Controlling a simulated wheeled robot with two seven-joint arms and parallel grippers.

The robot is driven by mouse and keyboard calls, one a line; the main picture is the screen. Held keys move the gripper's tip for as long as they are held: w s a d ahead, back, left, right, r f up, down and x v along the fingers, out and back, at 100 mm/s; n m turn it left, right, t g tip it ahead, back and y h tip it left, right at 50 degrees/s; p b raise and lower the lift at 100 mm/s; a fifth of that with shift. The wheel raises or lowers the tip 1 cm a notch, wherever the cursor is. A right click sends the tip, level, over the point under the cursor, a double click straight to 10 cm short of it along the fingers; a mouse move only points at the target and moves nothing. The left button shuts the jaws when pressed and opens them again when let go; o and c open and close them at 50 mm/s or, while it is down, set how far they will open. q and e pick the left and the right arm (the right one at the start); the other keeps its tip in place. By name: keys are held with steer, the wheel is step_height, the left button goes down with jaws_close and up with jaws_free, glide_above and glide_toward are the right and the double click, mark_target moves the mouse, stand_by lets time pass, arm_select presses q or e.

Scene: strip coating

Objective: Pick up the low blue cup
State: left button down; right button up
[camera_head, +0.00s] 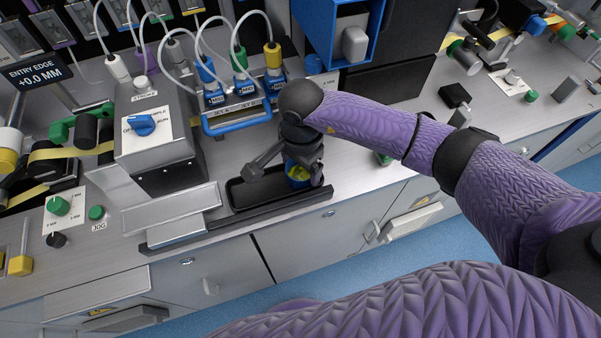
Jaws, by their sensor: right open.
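The low blue cup (298,183), with yellow-green inside it, stands in the right part of a long black tray (245,194) at the bench's front edge. My right gripper (285,174) reaches down over the tray from the right. Its jaws are open, with one finger to the left of the cup and the other at the cup's right side. The gripper partly hides the cup, and I cannot tell whether a finger touches it. My left gripper is not in view.
A grey control box (155,135) with a blue knob stands left of the tray. Behind it are blue-capped connectors with hoses (240,85) and a blue handle (235,121). A blue open box (318,40) stands behind my right wrist.

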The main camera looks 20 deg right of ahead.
steer(key=c, duration=0.9)
steer(key=shift+r, duration=0.1)
